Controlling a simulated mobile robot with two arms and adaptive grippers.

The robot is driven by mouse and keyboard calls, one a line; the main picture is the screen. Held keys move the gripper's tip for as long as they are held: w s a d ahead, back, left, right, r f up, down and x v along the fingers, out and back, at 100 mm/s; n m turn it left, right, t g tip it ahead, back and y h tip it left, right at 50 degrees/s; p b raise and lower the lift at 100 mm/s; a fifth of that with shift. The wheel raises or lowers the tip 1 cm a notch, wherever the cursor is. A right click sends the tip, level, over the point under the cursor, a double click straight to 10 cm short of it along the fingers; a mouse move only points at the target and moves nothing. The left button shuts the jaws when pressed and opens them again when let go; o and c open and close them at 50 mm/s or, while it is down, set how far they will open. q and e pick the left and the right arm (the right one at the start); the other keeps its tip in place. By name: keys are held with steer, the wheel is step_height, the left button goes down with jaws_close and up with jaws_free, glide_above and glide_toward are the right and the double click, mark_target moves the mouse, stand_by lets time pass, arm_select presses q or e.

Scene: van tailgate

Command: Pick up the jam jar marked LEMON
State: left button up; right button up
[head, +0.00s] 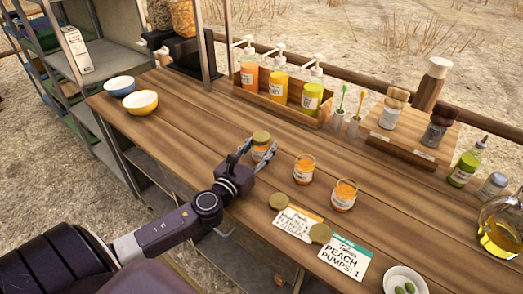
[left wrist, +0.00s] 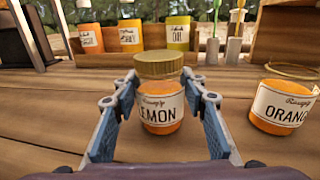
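The LEMON jam jar (left wrist: 161,105) stands upright on the wooden counter with a gold lid. The jar marked ORANGE (left wrist: 284,107) stands to the right. In the head view two jars, (head: 304,169) and (head: 344,195), stand right of the LEMON jar. My right gripper is not in view.
Two round lids (head: 278,200) and (head: 320,233) lie by order cards (head: 343,262) near the front edge. A pump-bottle tray (head: 283,107) stands behind. Two bowls (head: 140,102) are at left, an olive dish (head: 405,281) and oil jug (head: 500,230) at right. The counter left of the jar is clear.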

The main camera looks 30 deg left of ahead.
arm_select(q)
steer(key=c, duration=0.7)
steer(key=shift+r, duration=0.15)
